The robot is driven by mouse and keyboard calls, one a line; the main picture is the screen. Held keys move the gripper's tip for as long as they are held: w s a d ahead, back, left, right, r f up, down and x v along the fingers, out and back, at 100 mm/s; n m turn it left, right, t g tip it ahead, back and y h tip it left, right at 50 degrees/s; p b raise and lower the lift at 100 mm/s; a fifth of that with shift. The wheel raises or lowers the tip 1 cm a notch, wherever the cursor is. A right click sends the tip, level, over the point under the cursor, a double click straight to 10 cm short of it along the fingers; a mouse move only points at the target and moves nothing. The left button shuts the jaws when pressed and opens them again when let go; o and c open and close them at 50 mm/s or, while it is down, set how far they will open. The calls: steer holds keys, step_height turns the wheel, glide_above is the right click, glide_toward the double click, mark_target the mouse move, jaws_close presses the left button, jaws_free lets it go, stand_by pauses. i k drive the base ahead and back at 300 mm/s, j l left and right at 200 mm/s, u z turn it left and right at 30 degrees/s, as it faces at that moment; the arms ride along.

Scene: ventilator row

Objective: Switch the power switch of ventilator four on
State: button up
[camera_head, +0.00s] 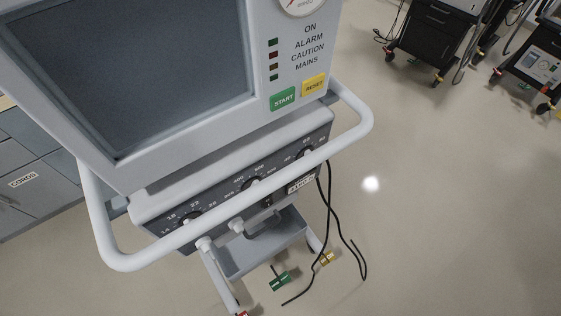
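A ventilator (230,143) fills the left and middle of the head camera view. It has a large dark screen (130,70), a green START button (284,98) and a yellow RESET button (314,86). Its lower dark panel (225,199) carries several knobs. A small dark part that may be the power switch (267,201) sits low on this panel, beside a small pale label (301,184). The handle rail partly covers the panel. I cannot read the label, the ventilator's number or the switch's position. My gripper is not in view.
A white handle rail (360,120) loops around the ventilator's front. Black cables (329,220) hang at its right side toward the floor. Grey drawers (35,170) stand at the left. Other wheeled machines (432,40) stand at the top right. The floor at right is clear.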

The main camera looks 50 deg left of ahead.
mark_target(268, 202)
steer(key=k+u, duration=0.2)
steer(key=u, duration=0.15)
steer(key=i+u, duration=0.2)
steer(key=u, duration=0.7)
